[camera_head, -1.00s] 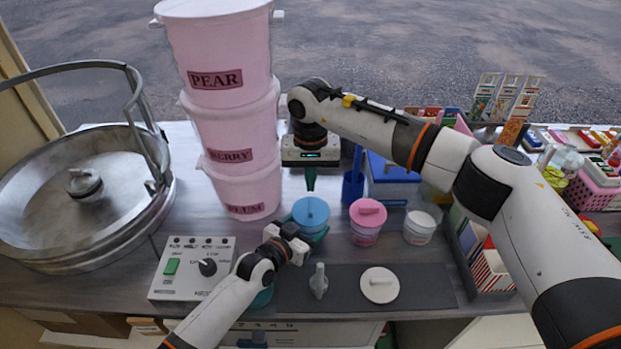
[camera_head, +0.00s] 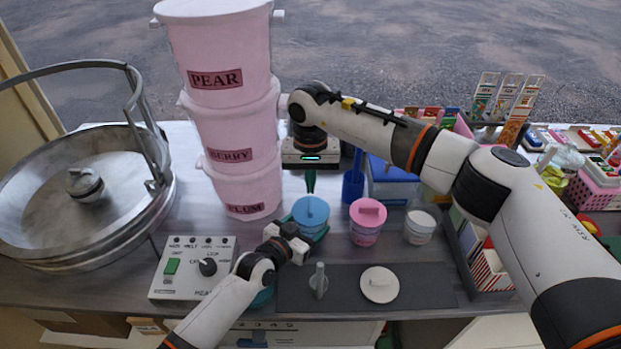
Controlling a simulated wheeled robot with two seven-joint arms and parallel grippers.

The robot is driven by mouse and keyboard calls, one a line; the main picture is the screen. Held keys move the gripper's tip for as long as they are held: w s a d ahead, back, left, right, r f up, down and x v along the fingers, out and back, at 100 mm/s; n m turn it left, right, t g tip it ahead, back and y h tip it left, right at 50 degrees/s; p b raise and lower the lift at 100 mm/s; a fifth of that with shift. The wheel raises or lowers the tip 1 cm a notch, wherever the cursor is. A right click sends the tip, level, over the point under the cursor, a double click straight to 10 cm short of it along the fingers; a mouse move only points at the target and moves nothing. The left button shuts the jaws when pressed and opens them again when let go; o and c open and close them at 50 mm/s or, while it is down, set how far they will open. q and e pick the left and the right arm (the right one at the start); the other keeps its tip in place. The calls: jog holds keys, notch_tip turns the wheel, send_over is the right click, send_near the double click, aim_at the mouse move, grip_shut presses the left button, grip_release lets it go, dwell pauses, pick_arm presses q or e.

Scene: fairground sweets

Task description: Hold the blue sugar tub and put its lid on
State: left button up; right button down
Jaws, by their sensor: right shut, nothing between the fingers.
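The blue sugar tub (camera_head: 309,228) stands on the counter in the middle, mostly hidden by its lid and my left gripper. The blue lid (camera_head: 310,210) with a small upright grip lies over the tub's top and looks level; I cannot tell if it is fully seated. My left gripper (camera_head: 316,238) reaches in from the front left, its green fingers around the tub below the lid. My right gripper (camera_head: 310,186) points down just behind and above the lid, its green fingers together and empty.
A pink lidded tub (camera_head: 367,226) and a white tub (camera_head: 419,227) stand to the right. A white lid (camera_head: 379,285) and a grey upright-handled piece (camera_head: 318,281) are on the dark mat (camera_head: 425,287). Stacked pink buckets (camera_head: 246,192) rise close on the left, with a control box (camera_head: 192,268) in front.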

aim_at(311, 205)
pick_arm(q)
jog(key=shift+w+r, duration=0.1)
jog(key=shift+r, duration=0.1)
pick_arm(e)
jog(key=shift+f, duration=2.25)
jog(key=shift+r, duration=2.65)
pick_arm(q)
jog(key=shift+f+b, duration=0.35)
jog(key=shift+f, duration=0.05)
pick_arm(e)
jog(key=shift+f, duration=0.4)
